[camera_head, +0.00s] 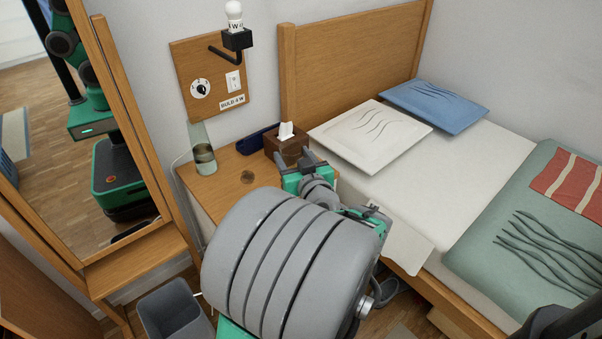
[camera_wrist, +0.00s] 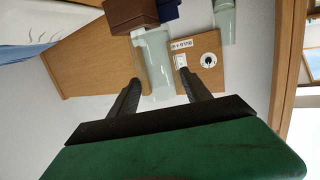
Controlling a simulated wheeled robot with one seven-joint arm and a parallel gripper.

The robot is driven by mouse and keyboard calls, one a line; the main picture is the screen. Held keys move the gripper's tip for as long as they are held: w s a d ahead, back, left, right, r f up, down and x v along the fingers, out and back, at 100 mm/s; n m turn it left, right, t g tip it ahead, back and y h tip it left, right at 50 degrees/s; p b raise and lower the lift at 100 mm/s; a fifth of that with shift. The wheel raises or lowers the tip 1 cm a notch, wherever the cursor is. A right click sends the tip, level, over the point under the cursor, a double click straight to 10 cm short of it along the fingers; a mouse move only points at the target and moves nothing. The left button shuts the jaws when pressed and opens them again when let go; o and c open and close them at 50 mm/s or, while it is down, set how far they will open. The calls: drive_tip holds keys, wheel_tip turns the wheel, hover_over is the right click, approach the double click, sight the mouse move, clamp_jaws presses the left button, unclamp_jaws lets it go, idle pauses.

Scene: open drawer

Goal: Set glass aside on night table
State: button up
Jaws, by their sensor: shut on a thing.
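The pale, see-through glass (camera_wrist: 156,62) stands between the two dark fingers of my gripper (camera_wrist: 159,80) in the wrist view. My gripper is shut on it. In the head view my arm covers most of this area, and I cannot clearly make out the held glass there. The wooden night table (camera_head: 215,188) lies beyond my arm, against the wall.
A brown tissue box (camera_head: 288,151) and a dark blue object (camera_head: 252,140) sit at the back of the night table. A tall glass vase (camera_head: 204,160) stands at its left. A mirror (camera_head: 85,150) is left, a bed (camera_head: 450,185) right, a grey bin (camera_head: 173,310) below.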

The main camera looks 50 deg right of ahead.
sight(299, 150)
drive_tip(key=w+d+f+b, duration=0.2)
drive_tip(key=d+f, duration=0.2)
drive_tip(key=w+d+f+b, duration=0.2)
drive_tip(key=d+f, duration=0.2)
drive_tip(key=w+d+f+b, duration=0.2)
drive_tip(key=d+f, duration=0.2)
drive_tip(key=f, duration=0.1)
drive_tip(key=shift+w+d+f, duration=0.1)
drive_tip(key=shift+w+d, duration=0.05)
drive_tip(key=shift+d, duration=0.05)
drive_tip(key=o, duration=1.5)
